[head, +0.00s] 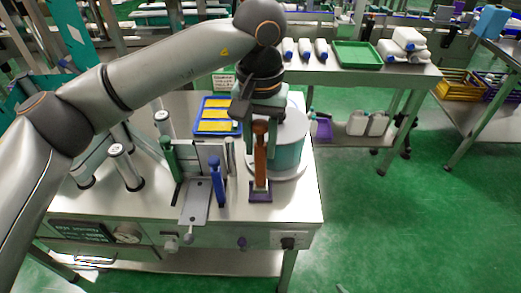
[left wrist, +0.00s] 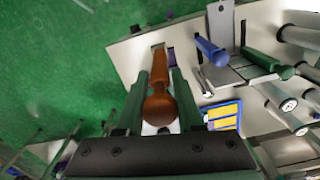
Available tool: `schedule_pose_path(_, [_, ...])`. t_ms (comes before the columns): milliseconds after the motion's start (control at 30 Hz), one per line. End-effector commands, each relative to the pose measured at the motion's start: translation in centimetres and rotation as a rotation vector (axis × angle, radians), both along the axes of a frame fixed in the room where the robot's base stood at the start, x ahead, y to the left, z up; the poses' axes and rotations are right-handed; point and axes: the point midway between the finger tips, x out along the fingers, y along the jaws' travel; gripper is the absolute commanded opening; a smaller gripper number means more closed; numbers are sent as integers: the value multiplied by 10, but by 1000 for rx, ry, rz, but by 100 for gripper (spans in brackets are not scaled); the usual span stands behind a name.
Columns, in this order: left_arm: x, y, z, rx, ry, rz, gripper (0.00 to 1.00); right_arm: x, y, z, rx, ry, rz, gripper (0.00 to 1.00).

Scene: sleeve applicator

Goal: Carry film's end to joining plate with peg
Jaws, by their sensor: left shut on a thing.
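My left gripper (head: 258,138) reaches down over the front right of the steel bench. It is shut on a brown-handled peg (head: 261,155), which stands upright with its lower end by a small plate with a dark purple edge at the bench front. In the left wrist view the brown handle (left wrist: 160,100) lies between the two green fingers. A large white and teal roll (head: 290,150) stands just behind and right of the peg. A flat grey plate with a hole (head: 194,204), likely the joining plate, lies to the left. I cannot make out the film's end. My right gripper is not in view.
A blue-handled tool (head: 217,180) stands between the grey plate and the peg, and a green-handled one (head: 169,158) stands left. A blue tray with yellow pieces (head: 203,128) lies behind. White rollers (head: 123,163) stand at left.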

Motion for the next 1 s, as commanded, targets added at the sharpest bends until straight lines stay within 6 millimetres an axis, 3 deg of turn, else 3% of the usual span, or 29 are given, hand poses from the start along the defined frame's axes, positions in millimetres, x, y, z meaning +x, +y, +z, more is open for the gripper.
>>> schedule_pose_path(200, [-48,-1,17,1,-1,-5,0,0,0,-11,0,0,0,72])
schedule_pose_path(400, [-75,-2,30,1,0,-2,0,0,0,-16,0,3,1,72])
schedule_pose_path(600, [-84,-2,16,1,3,1,0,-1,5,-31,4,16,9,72])
schedule_pose_path(1000, [-84,-2,-25,1,3,1,0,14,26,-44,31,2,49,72])
